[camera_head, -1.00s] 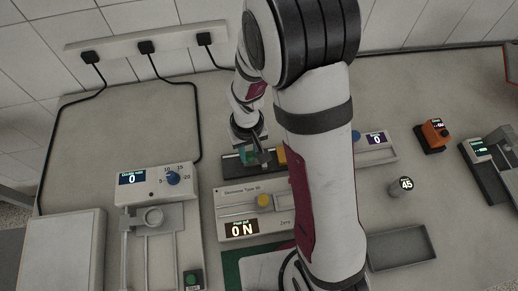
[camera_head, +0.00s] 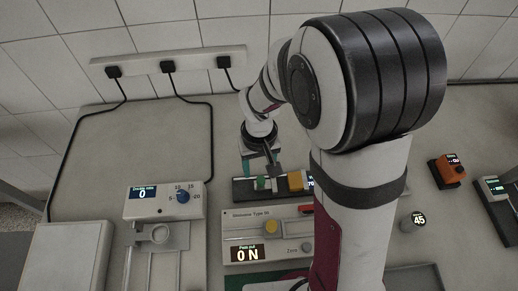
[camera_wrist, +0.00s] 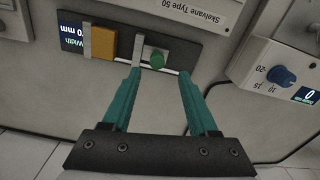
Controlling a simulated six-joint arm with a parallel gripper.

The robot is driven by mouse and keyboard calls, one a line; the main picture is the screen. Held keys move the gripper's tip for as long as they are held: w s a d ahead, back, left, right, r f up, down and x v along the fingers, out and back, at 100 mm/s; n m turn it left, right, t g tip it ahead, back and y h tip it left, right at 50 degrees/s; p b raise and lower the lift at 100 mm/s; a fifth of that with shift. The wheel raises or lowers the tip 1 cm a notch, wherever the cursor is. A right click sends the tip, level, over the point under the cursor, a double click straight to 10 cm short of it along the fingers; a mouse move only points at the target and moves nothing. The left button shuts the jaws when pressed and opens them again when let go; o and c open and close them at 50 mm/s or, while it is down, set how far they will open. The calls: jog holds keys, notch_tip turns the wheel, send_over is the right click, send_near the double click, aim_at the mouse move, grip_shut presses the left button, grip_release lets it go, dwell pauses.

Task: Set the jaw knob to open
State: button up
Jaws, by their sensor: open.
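A green knob (camera_wrist: 157,60), which may be the jaw knob, stands on a dark panel (camera_wrist: 185,52) beside a pale upright bar and an orange block (camera_wrist: 103,43). My gripper (camera_wrist: 158,73) is open and empty, with its teal fingers pointing at the panel. The knob shows between the fingertips, just beyond them; I cannot tell whether they touch it. A width display (camera_wrist: 73,37) is upside down.
An orange unit (camera_head: 447,170) is at the right. Open bench lies at the left back.

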aim_at(259, 179)
notch_tip(259, 179, up, 10)
jog(key=shift+r, duration=0.25)
jog(key=s+d+r+m+y, duration=0.1)
jog(key=s+m, duration=0.2)
jog(key=s, duration=0.6)
jog(key=s+d+r+m, duration=0.1)
jog(key=s+m, duration=0.3)
jog(key=s, duration=0.5)
jog(key=shift+s+d+y, duration=0.2)
jog(key=shift+d+y, duration=0.2)
jog(key=shift+d, duration=0.25)
jog(key=shift+o, duration=0.2)
